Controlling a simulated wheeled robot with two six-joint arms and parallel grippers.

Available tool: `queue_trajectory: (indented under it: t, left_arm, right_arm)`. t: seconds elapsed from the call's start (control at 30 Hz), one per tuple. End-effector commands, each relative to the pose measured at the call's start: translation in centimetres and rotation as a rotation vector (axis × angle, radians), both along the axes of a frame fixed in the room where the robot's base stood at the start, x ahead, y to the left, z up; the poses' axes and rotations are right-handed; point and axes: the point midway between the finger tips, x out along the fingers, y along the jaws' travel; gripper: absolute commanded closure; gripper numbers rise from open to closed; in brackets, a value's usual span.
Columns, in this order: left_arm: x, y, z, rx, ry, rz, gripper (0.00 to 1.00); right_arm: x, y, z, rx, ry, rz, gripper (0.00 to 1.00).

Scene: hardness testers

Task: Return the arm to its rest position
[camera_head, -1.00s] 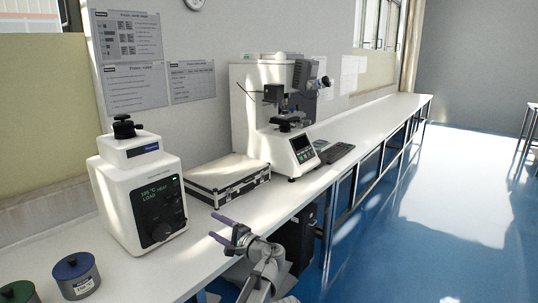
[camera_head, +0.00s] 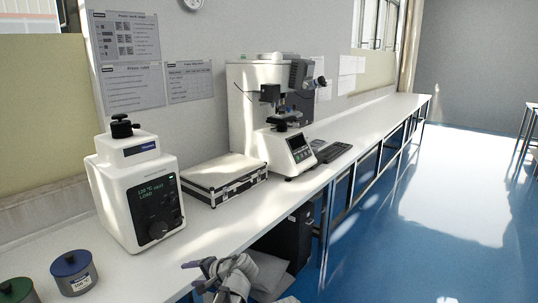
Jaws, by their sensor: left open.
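My left gripper (camera_head: 202,276) is at the bottom of the head view, just off the front edge of the white bench (camera_head: 225,232). Its purple-tipped fingers are partly foreshortened; it is open, with nothing seen between the fingers. It is apart from everything on the bench. The wrist and forearm behind it are folded low near the bottom edge of the picture. My right gripper is not in view.
A white tester with a green display (camera_head: 137,190) stands on the bench at left, by two lidded cylinders, one blue-topped (camera_head: 74,273), one green-topped (camera_head: 17,292). A silver-edged case (camera_head: 225,179) and a larger tester (camera_head: 290,150) stand further back. Blue floor (camera_head: 430,240) at right is clear.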

Motion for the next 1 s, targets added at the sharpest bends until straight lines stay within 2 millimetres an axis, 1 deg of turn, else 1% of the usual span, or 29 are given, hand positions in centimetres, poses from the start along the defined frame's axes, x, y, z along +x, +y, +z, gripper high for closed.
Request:
queue_trajectory:
  t: [0.03, 0.07, 0.1, 0.2, 0.3, 0.4, 0.6, 0.8, 0.87, 1.0]
  left_arm:
    - [-1.9, 0.6, -1.4, -0.078, 0.013, 0.037, 0.34]
    - [-2.9, 0.7, -2.3, -0.133, 0.021, 0.062, 0.34]
    - [-4.3, 0.8, -3.6, -0.211, 0.035, 0.095, 0.34]
    - [-7.4, 0.2, -6.2, -0.397, 0.066, 0.176, 0.34]
    - [-9.8, -0.7, -7.9, -0.543, 0.091, 0.238, 0.34]
    - [-11.6, -1.8, -9.0, -0.664, 0.112, 0.287, 0.34]
    - [-14.7, -4.0, -10.2, -0.864, 0.151, 0.367, 0.34]
    - [-17.1, -6.2, -10.5, -1.032, 0.185, 0.429, 0.34]
    - [-17.2, -7.5, -10.5, -1.008, 0.211, 0.400, 0.34]
    - [-18.1, -9.7, -10.5, -0.973, 0.256, 0.355, 0.34]
  right_arm:
    - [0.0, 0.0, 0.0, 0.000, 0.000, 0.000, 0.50]
    - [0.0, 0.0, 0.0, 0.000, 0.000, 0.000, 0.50]
    - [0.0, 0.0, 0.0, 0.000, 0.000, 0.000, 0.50]
    - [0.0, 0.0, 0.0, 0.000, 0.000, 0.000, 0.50]
    - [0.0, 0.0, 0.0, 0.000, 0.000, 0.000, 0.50]
    - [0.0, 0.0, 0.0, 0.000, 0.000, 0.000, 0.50]
    - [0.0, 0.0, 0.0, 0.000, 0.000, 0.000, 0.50]
    - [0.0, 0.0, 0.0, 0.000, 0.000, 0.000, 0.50]
    - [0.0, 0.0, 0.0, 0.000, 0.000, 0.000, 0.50]
    - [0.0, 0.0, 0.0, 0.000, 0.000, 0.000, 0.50]
